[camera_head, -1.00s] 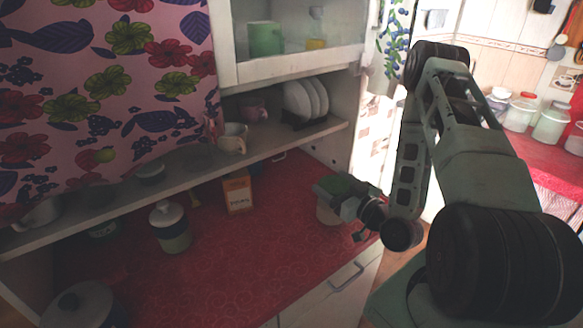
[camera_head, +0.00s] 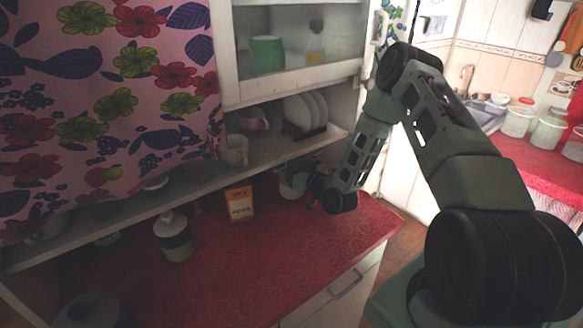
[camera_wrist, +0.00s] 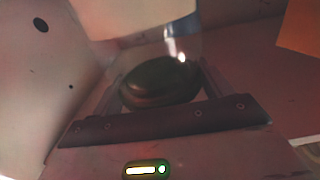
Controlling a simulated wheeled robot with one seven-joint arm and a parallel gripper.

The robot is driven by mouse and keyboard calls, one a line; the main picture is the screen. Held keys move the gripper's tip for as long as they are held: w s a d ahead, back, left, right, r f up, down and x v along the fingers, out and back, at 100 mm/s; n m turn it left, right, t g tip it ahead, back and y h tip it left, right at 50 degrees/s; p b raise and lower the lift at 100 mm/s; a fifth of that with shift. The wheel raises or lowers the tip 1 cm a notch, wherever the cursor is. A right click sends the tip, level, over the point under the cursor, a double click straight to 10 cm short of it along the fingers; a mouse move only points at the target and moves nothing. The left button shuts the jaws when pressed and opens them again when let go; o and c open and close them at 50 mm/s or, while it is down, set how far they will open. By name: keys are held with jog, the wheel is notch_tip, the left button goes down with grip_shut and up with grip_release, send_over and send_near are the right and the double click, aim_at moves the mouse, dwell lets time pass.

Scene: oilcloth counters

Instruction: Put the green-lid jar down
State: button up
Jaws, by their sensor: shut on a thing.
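The green-lid jar shows in the wrist view as a dark, rounded lid (camera_wrist: 160,88) between my fingers. In the head view its pale body (camera_head: 288,190) shows under my gripper (camera_head: 297,177), at the back right of the red counter (camera_head: 270,250). My gripper is shut on the jar. The jar looks about upright, but my gripper and wrist cover much of it. I cannot tell whether its base touches the counter.
An orange-and-white box (camera_head: 240,204) stands left of the jar, and a lidded canister (camera_head: 174,238) further left. A shelf (camera_head: 280,153) with cups and plates (camera_head: 305,112) overhangs the back. The counter's front middle is clear.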

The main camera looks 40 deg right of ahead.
jog(key=shift+w+f+b, duration=0.2)
jog(key=shift+f+b, duration=0.1)
jog(key=shift+f, duration=0.4)
jog(key=shift+f, duration=0.1)
jog(key=o, duration=1.8)
jog(key=shift+f, duration=0.1)
jog(key=shift+c, duration=0.2)
